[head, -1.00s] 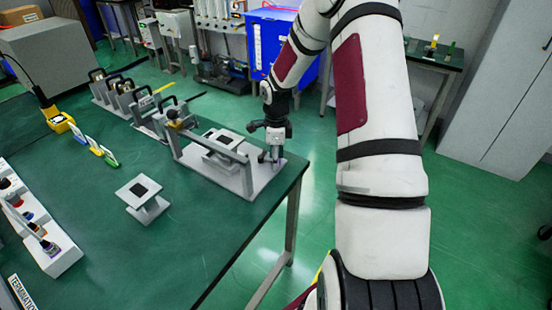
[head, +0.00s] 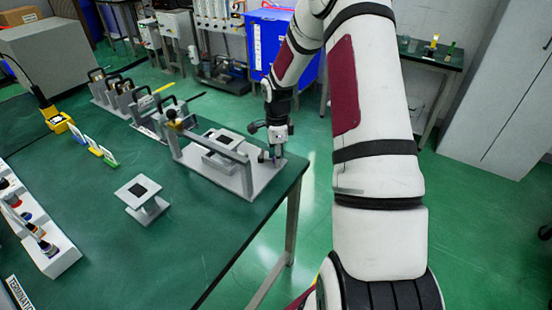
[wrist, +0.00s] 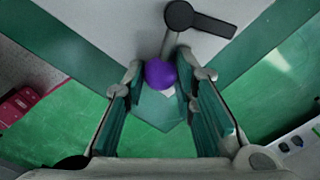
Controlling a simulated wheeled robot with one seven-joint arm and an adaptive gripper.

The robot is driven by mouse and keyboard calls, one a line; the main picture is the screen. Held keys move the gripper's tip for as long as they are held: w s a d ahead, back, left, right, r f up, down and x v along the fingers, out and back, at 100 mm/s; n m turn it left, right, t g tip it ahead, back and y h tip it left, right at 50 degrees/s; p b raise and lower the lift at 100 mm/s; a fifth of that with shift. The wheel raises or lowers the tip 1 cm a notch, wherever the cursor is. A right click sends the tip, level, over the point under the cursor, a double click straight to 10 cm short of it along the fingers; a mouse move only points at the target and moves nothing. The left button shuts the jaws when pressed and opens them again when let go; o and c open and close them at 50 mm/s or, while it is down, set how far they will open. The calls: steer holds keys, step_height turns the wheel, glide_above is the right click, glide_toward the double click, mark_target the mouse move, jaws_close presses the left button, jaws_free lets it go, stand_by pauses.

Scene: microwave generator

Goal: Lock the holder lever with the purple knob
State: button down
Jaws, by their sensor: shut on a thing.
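The purple knob (wrist: 160,73) sits between my fingertips in the wrist view, at the end of a short grey lever rod (wrist: 170,45). The rod runs up to a dark round pivot (wrist: 180,15) on the pale base plate. My gripper (wrist: 162,80) is shut on the knob. In the head view my gripper (head: 272,157) is low at the right end of the grey holder (head: 245,182), near the table's right edge. The knob is only a small purple patch there, mostly hidden by the fingers.
A small stand with a black square (head: 138,190) is left of the holder on the green table (head: 120,240). Several clamp-like devices (head: 115,95) stand behind. A white rack with coloured knobs (head: 60,258) is at the left. Open floor lies beyond the table's right edge.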

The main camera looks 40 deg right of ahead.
steer(key=shift+w+d+n, duration=0.15)
steer(key=shift+n, duration=0.35)
steer(key=c, duration=1.3)
jaws_free()
step_height(320, 180, up, 12)
